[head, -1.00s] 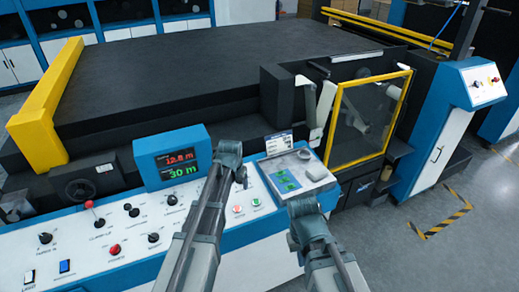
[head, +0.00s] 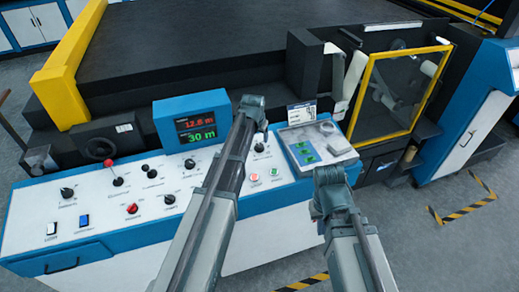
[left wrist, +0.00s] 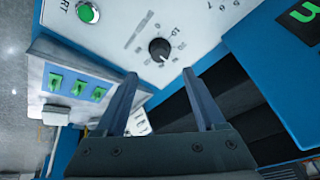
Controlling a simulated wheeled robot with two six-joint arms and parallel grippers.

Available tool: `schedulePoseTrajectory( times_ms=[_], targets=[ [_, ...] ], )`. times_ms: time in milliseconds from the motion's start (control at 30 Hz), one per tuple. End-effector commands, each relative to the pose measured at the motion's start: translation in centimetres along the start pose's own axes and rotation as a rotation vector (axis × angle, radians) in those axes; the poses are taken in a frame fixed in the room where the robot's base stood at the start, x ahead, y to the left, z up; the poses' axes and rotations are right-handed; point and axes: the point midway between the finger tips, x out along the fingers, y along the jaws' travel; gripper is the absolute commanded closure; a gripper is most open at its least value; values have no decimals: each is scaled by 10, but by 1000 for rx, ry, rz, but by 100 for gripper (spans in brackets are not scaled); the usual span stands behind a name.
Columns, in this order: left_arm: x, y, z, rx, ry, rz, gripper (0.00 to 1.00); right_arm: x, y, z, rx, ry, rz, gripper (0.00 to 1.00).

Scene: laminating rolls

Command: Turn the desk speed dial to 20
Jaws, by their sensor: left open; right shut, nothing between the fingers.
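The speed dial appears to be the black round knob (left wrist: 159,49) with a printed scale around it in the left wrist view; its setting is too small to read surely. In the head view a black knob (head: 259,147) shows on the white panel just below my left gripper (head: 259,120). In the left wrist view my left gripper (left wrist: 160,80) is open, with the dial ahead of the gap between its fingertips and nothing held. My right gripper (head: 330,178) is shut and empty, in front of the green-button panel.
The desk panel (head: 100,215) carries several other knobs, a red-topped lever (head: 112,170) and red and green buttons. A display (head: 190,130) with red and green readings stands behind it. A grey panel with green buttons (head: 305,153) is to the right.

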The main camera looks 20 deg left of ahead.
Motion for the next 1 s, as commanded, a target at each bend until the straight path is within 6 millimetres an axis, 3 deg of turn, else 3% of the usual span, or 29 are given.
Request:
schedulePoseTrajectory(
  times_ms=[33,500,933,1000],
  targets=[
    [16,0,2,0,0,0,29,16,-2,-1,-2,0,0,100],
    [84,0,1,0,0,0,29,78,-7,-5,-3,0,1,100],
    [91,0,0,0,0,0,29,83,-8,-5,-2,0,1,100],
    [91,0,0,0,0,0,41,83,-8,-5,-2,0,1,100]
  ],
)
